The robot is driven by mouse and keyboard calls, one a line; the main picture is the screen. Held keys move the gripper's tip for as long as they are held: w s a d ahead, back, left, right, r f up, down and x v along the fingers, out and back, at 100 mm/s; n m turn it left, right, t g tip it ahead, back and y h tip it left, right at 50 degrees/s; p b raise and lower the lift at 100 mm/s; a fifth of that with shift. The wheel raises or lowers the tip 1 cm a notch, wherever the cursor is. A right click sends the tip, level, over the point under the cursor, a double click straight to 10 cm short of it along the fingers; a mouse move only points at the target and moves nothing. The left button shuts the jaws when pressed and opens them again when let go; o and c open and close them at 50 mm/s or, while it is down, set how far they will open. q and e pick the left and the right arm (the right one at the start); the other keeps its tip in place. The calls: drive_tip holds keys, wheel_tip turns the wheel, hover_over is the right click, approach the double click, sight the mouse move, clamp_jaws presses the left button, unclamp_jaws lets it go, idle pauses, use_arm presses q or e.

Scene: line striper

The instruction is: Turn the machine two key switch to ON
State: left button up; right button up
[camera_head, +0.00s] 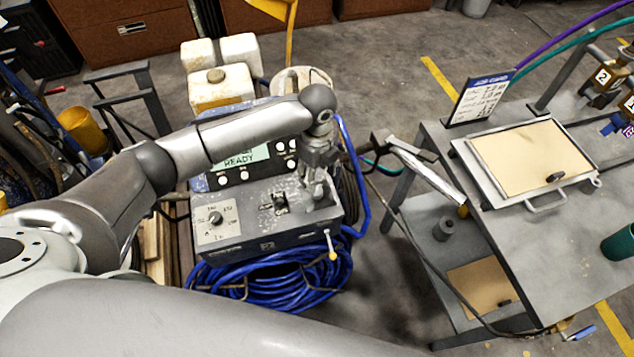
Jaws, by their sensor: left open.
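A grey control machine (245,245) stands in the middle, its screen (245,157) reading READY. Its sloped panel has a round dial knob (215,217) on a pale plate at the left. A small dark switch-like part (279,202) sits near the panel's middle; I cannot tell whether this is the key switch, or its position. My left gripper (317,196) points down over the right part of the panel, to the right of that dark part. It is open. What lies under its fingers is hidden, and contact cannot be told. My right gripper is out of view.
Blue hose (270,275) is coiled below the machine. A grey bench (540,240) at the right holds a framed board (530,158), a sign (480,98) and a green cup (620,243). White jugs (221,86) stand behind the machine. Floor between machine and bench is partly clear.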

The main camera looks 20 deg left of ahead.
use_arm(q)
drive_tip(key=shift+r, duration=2.35)
